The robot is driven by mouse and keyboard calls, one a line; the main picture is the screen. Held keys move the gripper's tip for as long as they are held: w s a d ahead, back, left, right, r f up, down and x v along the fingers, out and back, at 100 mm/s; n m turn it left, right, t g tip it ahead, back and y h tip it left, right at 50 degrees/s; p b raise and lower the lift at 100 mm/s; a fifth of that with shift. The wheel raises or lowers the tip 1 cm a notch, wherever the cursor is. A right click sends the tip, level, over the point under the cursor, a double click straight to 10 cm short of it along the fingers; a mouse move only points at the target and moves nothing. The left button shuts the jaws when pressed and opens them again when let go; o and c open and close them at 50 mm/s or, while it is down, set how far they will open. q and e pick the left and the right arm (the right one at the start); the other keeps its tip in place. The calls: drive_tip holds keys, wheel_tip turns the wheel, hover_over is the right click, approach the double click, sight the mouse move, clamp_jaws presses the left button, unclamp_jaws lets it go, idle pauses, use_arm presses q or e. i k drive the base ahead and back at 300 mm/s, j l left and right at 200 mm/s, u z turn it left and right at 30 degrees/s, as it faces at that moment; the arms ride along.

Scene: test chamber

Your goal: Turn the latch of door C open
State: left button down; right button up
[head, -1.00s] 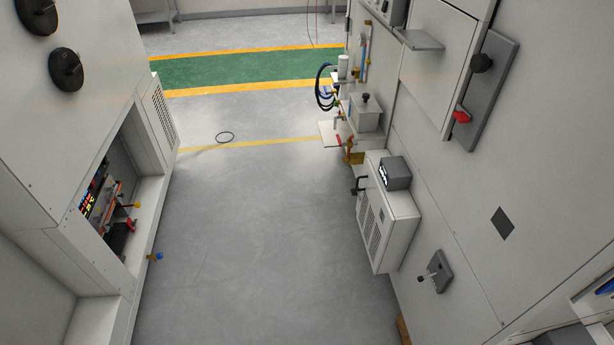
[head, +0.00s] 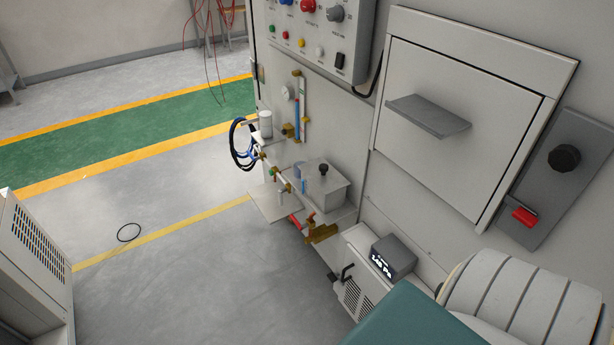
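No letter C label is readable, so I cannot tell which door is door C. A large grey hatch door (head: 455,130) with a grey ledge (head: 428,115) is set in the right wall. Right of it, a dark grey plate (head: 562,170) carries a black round knob (head: 564,158) and a red lever (head: 524,217). Lower down, a small louvred box (head: 358,300) has a black handle (head: 346,272) on its left side. A teal and white ribbed part of my own arm covers the bottom right. Neither gripper is in view.
A grey display unit (head: 393,258) sits on the louvred box. Valves, pipes and a small grey box (head: 322,188) stick out from the wall, with a control panel (head: 320,30) above. A louvred cabinet (head: 36,260) stands at left. The floor (head: 200,280) between is mostly clear.

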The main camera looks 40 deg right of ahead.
sight(333, 278)
drive_tip(key=i+j+z, duration=0.1)
drive_tip(key=i+z, duration=0.35)
drive_tip(key=i+j+z, duration=0.3)
drive_tip(key=i+z, duration=0.15)
drive_tip(key=i+j, duration=0.05)
drive_tip(key=i, duration=0.05)
